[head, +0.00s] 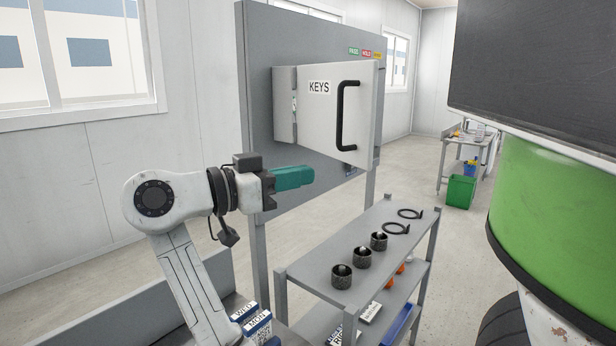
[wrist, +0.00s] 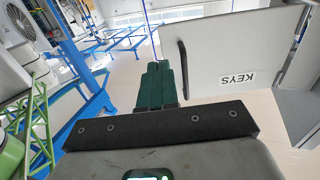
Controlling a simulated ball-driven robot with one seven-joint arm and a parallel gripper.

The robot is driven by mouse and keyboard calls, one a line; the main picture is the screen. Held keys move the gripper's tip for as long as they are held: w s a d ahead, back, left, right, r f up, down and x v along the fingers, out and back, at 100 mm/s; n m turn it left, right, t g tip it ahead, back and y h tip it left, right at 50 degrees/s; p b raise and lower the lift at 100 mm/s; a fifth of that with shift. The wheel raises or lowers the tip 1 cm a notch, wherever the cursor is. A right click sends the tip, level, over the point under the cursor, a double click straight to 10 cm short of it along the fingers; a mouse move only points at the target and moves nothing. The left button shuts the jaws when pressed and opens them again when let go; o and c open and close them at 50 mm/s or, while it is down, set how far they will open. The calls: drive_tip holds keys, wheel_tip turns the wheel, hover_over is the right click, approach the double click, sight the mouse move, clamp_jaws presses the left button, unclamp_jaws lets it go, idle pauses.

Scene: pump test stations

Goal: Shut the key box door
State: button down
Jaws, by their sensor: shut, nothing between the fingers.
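The key box (head: 285,118) is a grey box mounted on a grey upright panel. Its white door (head: 318,125), marked KEYS, stands open, swung out from the box on its left-side hinge. The door has a black bar handle (head: 346,115) near its free edge. My gripper (head: 308,176) has teal fingers, shut and empty, below the door in the head view and apart from it. In the wrist view the shut fingers (wrist: 158,66) point past the handle (wrist: 184,65), with the door (wrist: 245,45) upside down at the right. The box's inside is hidden.
A grey shelf rack (head: 315,262) below the door holds black knobs (head: 362,258) and rings (head: 410,213). The panel (head: 258,40) stands behind the box. A large green cylinder (head: 545,200) takes up the right side. Open floor lies beyond the rack.

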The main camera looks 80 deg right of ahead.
sight(368, 163)
drive_tip(key=p+x, duration=0.2)
drive_tip(key=x, duration=0.9)
drive_tip(key=shift+s+d, duration=0.1)
drive_tip(key=shift+d, duration=0.05)
drive_tip(key=shift+s+d+p, duration=0.2)
drive_tip(key=shift+s+p, duration=0.05)
drive_tip(key=shift+p, duration=0.05)
drive_tip(key=shift+s, duration=0.1)
